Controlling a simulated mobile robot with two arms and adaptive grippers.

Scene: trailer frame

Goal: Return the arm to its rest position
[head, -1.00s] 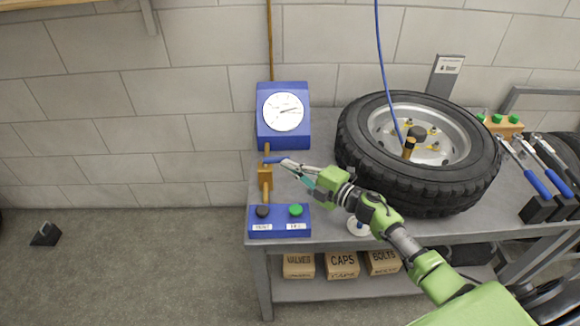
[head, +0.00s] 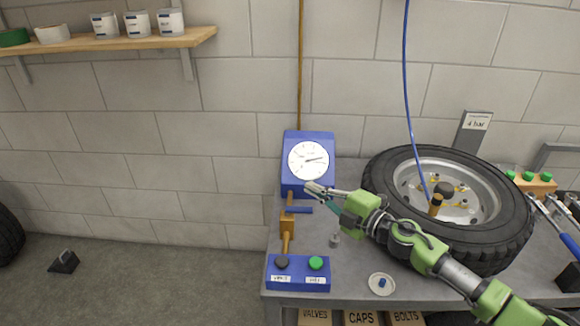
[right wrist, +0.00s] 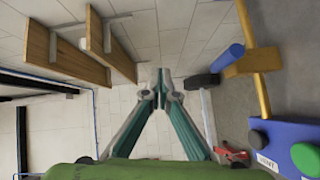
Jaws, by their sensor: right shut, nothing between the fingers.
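My right gripper (head: 310,188) is shut and empty. In the head view it shows just below the gauge and above the blue valve lever (head: 299,210), apart from the lever. My green right arm (head: 430,258) reaches in from the lower right, in front of the tire. In the right wrist view the closed fingertips (right wrist: 161,83) meet in the middle with nothing between them. The blue lever (right wrist: 229,58) and its brass pipe show at the right of that view. My left gripper is not in view.
A blue gauge box (head: 308,163) stands behind the valve, and a blue button box (head: 298,272) in front. The tire (head: 390,190) lies right on the bench. A blue hose (head: 408,100) hangs to it. A wooden shelf (head: 100,47) is at upper left. Wall space left of the bench is clear.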

